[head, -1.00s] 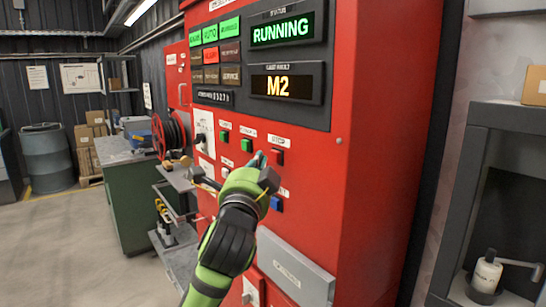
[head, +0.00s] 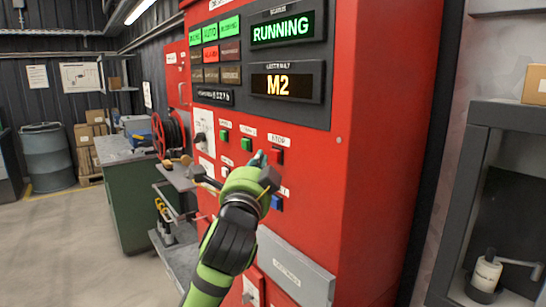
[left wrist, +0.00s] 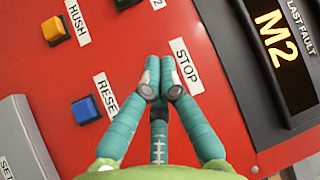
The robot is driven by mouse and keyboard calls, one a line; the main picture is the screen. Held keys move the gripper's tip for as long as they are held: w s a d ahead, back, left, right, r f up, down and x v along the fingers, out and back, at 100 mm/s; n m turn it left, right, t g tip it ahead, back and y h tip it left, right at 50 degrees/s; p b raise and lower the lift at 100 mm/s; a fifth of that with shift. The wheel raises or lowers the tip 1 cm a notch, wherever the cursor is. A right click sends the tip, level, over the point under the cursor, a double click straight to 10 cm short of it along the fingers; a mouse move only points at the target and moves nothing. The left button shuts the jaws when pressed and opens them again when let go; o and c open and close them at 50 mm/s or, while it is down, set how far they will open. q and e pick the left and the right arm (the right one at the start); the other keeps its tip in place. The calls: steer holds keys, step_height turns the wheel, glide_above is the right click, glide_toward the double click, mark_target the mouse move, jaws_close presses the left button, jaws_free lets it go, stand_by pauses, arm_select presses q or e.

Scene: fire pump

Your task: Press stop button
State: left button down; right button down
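The red stop button (head: 277,156) sits under the STOP label (head: 279,140) on the front of the red pump cabinet (head: 352,200). My left gripper (head: 261,158) is at the cabinet front, with its fingertips just left of the button in the head view. In the left wrist view, its teal fingers (left wrist: 162,78) are shut together and empty, with their tips beside the STOP label (left wrist: 187,66). The button itself is hidden behind the fingertips there, and I cannot tell whether they touch it. The status display (head: 283,29) reads RUNNING. My right gripper is out of view.
Two green buttons (head: 246,145) are left of the stop button. A blue button (head: 276,203) is below it and shows in the wrist view near the RESET label (left wrist: 107,94). A yellow button (left wrist: 54,29) is also there. A grey box (head: 296,266) juts out lower down.

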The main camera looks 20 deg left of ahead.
arm_select(q)
steer(key=shift+w+d, duration=0.1)
steer(key=shift+w, duration=0.05)
stand_by(0.3)
steer(key=shift+w+d, duration=0.15)
steer(key=shift+w, duration=0.1)
steer(key=shift+w+d+p, duration=0.25)
steer(key=shift+w+p, duration=0.15)
stand_by(0.8)
stand_by(0.3)
steer(key=shift+s+a, duration=0.45)
steer(key=shift+s, duration=0.3)
steer(key=shift+p, duration=0.3)
steer(key=s, duration=0.1)
steer(key=s+a, duration=0.1)
steer(key=s, duration=0.1)
steer(key=s+a+p, duration=0.1)
steer(key=shift+s+a, duration=0.15)
steer(key=shift+a, duration=0.1)
